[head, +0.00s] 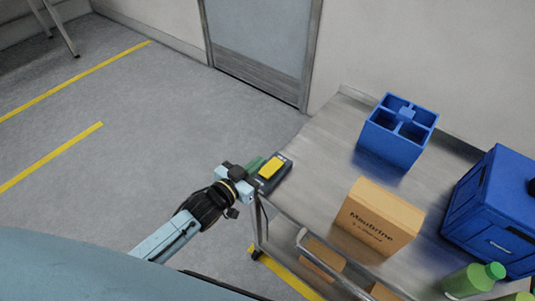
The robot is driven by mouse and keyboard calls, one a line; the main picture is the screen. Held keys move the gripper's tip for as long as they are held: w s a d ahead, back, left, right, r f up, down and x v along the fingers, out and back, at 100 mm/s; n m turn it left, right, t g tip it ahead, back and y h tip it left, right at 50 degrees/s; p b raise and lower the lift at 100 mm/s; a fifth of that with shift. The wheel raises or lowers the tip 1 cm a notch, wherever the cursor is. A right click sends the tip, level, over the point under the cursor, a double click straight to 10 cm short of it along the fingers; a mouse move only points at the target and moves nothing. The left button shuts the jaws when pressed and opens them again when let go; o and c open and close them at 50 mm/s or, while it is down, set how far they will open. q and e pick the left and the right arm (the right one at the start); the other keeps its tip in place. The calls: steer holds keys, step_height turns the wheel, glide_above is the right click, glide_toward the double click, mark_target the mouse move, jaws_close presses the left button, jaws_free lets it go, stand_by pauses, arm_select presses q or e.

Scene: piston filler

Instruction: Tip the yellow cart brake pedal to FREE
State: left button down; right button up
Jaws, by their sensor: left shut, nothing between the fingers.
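The yellow cart brake pedal (271,168) sits in a dark housing (284,174) at the left corner of the metal cart (325,152). Small lettering on the housing is too small to read. My left gripper (257,164) is shut and empty, right beside the pedal's left side. I cannot tell whether it touches the pedal or the housing. Which way the pedal is tipped is not clear from this view. My right gripper is not in view.
On the cart stand a blue divided crate (391,149), a cardboard box (362,221), a blue case (490,205) and green bottles (468,282). The cart's handle rail (330,262) runs along the near side. Open floor lies to the left, with a door (262,40) behind.

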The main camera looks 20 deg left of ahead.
arm_select(q)
steer(key=shift+r+v, duration=0.2)
steer(key=shift+v, duration=0.55)
steer(key=shift+r+v, duration=0.15)
steer(key=shift+v, duration=0.6)
steer(key=s+a+f+n+g+y, duration=0.1)
steer(key=s+a+f+g, duration=0.1)
steer(key=s+f, duration=0.5)
steer(key=s+a+f+g+y, duration=0.2)
steer(key=f+g, duration=0.1)
steer(key=f, duration=0.8)
steer(key=s+a+f+n+g+y, duration=0.1)
steer(key=s+a+f+g, duration=0.1)
steer(key=s+f, duration=0.45)
steer(key=s+f+g, duration=0.2)
steer(key=s+f, duration=0.2)
steer(key=s, duration=0.4)
steer(key=s+f+g+y, duration=0.1)
steer(key=s+f+g, duration=0.2)
steer(key=s+f, duration=0.2)
steer(key=s+f+g, duration=0.2)
steer(key=s+f, duration=0.3)
steer(key=s, duration=0.6)
steer(key=shift+s+g+y, duration=0.2)
steer(key=shift+g+y, duration=0.1)
